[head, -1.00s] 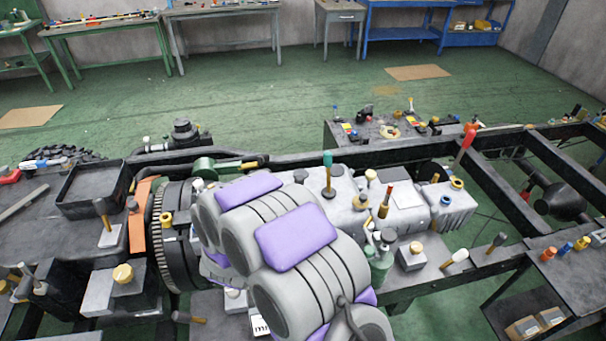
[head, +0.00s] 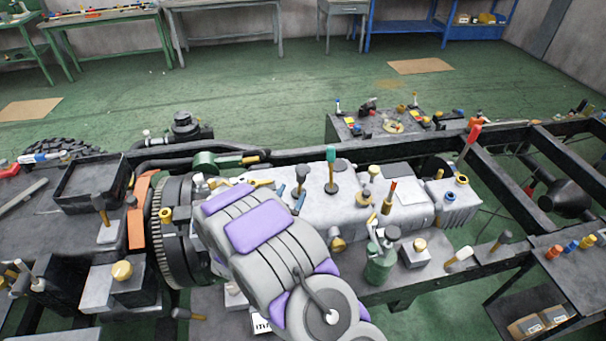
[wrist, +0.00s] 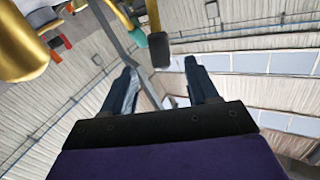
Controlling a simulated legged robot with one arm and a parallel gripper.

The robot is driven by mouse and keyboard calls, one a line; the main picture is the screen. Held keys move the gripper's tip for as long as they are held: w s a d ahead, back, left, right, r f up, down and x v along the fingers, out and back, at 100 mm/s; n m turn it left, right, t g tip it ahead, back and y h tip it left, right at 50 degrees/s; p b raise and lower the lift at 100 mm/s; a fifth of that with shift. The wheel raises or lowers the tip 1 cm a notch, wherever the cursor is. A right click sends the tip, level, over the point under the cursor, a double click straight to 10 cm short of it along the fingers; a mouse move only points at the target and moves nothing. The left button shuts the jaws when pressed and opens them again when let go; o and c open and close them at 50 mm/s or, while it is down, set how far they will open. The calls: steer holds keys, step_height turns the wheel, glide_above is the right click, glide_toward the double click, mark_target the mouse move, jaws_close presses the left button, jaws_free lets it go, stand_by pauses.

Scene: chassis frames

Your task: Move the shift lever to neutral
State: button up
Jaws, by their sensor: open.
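A lever with a teal knob (head: 330,156) stands upright on the pale grey gearbox housing (head: 350,205) in the head view; it looks like the shift lever. A teal knob (wrist: 139,38) also shows in the wrist view, just beyond the fingertips and left of centre. My gripper (wrist: 161,72) is open, with its two dark blue fingers apart and nothing held between them. In the head view my grey and purple arm covers the near left part of the gearbox. The gripper is left of the teal-knobbed lever there, apart from it.
An orange-topped tool (head: 390,192) and a green bottle-like part (head: 380,262) stand right of the lever. A red-handled lever (head: 473,133) rises by the black frame rail. A flywheel (head: 172,235) is at left. A gold part (wrist: 22,45) shows close in the wrist view.

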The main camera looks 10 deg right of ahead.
mark_target(303, 173)
steer(key=b+x, duration=0.1)
steer(key=x, duration=0.9)
steer(key=shift+w+d, duration=0.2)
steer(key=shift+w, duration=0.15)
jaws_close()
